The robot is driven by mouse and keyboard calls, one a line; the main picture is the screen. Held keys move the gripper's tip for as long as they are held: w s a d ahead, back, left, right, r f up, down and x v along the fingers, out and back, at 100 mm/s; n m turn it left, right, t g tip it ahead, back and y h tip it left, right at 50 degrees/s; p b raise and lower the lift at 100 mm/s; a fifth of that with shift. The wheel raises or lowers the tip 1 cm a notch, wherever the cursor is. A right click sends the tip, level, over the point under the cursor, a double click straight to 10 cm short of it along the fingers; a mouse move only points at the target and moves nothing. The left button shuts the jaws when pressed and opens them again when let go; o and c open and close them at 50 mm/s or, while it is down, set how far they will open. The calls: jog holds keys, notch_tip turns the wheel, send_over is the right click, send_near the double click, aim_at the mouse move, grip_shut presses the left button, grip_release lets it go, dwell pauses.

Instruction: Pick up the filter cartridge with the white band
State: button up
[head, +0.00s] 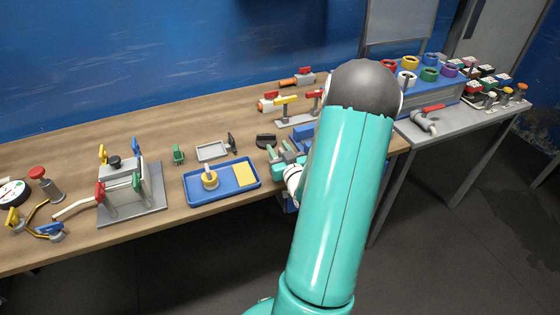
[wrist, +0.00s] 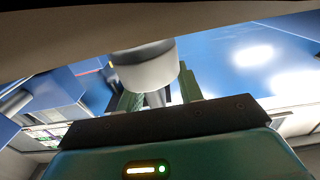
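The blue rack (head: 437,93) on the right-hand bench carries several ring-topped cartridges. The one with the white band (head: 407,78) stands in its front row, left of a green one (head: 429,75). My gripper (head: 285,157) is over the front edge of the wooden bench, well left of the rack and partly hidden by my arm. In the wrist view its two green fingers (wrist: 162,90) stand apart. A pale grey cylinder (wrist: 146,70) with a dark end overlaps the left finger in that view; I cannot tell what it is. The white-banded cartridge cannot be identified there.
My teal arm covers the middle of the head view. A red-handled valve (head: 428,122) lies in front of the rack. Red and black parts (head: 487,78) stand to its right. A blue tray (head: 222,197) and clamp stand (head: 130,215) are on the wooden bench (head: 60,150).

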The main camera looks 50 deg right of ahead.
jog(key=shift+s+r, duration=0.1)
jog(key=shift+s, duration=0.15)
jog(key=shift+c, duration=0.3)
jog(key=shift+w, duration=0.15)
jog(key=c, duration=0.4)
grip_shut()
